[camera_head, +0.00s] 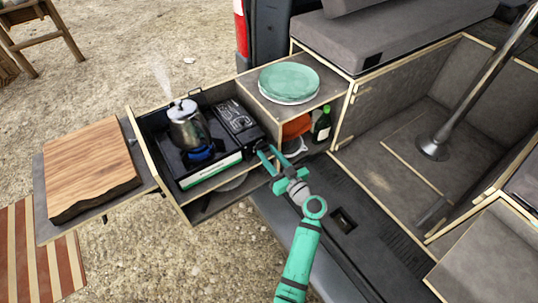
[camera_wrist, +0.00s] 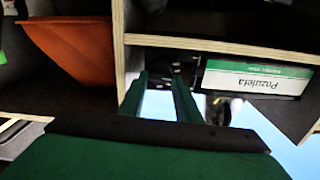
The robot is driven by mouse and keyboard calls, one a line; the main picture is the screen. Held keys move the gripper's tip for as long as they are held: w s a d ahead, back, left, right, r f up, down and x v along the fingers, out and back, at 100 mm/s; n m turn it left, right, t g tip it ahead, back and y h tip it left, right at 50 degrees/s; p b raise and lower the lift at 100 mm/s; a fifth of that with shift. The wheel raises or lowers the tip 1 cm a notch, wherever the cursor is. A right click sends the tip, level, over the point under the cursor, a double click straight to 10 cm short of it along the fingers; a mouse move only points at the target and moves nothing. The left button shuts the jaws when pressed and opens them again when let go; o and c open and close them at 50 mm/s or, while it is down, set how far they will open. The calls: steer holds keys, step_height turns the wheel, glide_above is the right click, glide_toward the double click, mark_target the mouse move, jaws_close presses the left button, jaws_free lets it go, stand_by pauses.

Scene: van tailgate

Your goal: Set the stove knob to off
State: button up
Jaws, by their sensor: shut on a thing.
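The stove (camera_head: 236,122) is a black portable burner with a green and white front label, sitting in the pulled-out drawer. A steaming metal kettle (camera_head: 187,126) stands on it, and a blue flame (camera_head: 201,154) shows beneath. My gripper (camera_head: 266,149) is at the right end of the stove's front. In the wrist view, my gripper (camera_wrist: 160,76) reaches the stove (camera_wrist: 255,78) beside its label, with its fingers close together. The jaws are shut on what appears to be the stove knob. The knob is hidden between the fingertips, so its angle cannot be told.
Green plates (camera_head: 289,82) sit on the cabinet top right of the drawer. An orange bowl (camera_head: 297,126) and a dark green bottle (camera_head: 322,124) are in the cubby below. A wooden board (camera_head: 92,168) lies on the left side shelf. The drawer's wooden edges surround the stove.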

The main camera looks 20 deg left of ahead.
steer(key=m, duration=0.9)
steer(key=shift+w, duration=0.1)
steer(key=m, duration=0.4)
steer(key=shift+f, duration=0.15)
steer(key=shift+m, duration=2)
steer(key=o, duration=1.1)
steer(key=shift+c, duration=0.2)
steer(key=shift+d, duration=0.1)
